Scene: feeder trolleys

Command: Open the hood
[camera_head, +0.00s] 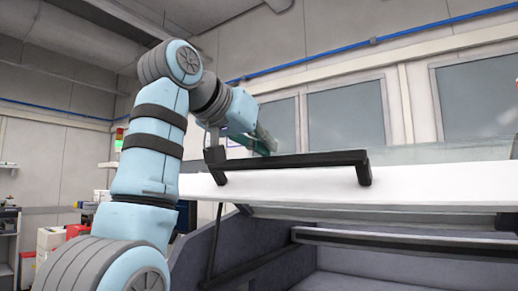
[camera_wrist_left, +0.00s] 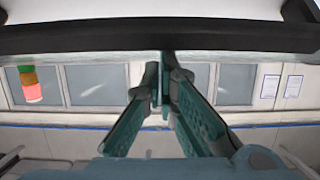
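The white hood (camera_head: 285,189) stands partly raised, with a gap and a grey interior visible beneath its front edge. Its long black handle (camera_head: 295,160) runs along the front; the bar also crosses the top of the left wrist view (camera_wrist_left: 80,39). My left gripper (camera_head: 268,146) is at the left part of the handle, just above and behind the bar. In the left wrist view its green fingers (camera_wrist_left: 161,66) come together at the tips beside the bar, with nothing seen held between them. Whether the tips touch the bar is not clear. My right gripper is out of view.
Under the hood is a grey bin (camera_head: 360,278) with a dark crossbar (camera_head: 400,241). A thin dark strut (camera_head: 214,242) stands at the hood's left. Windows (camera_head: 345,117) line the wall behind. Shelving with small items (camera_head: 8,225) is at the far left.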

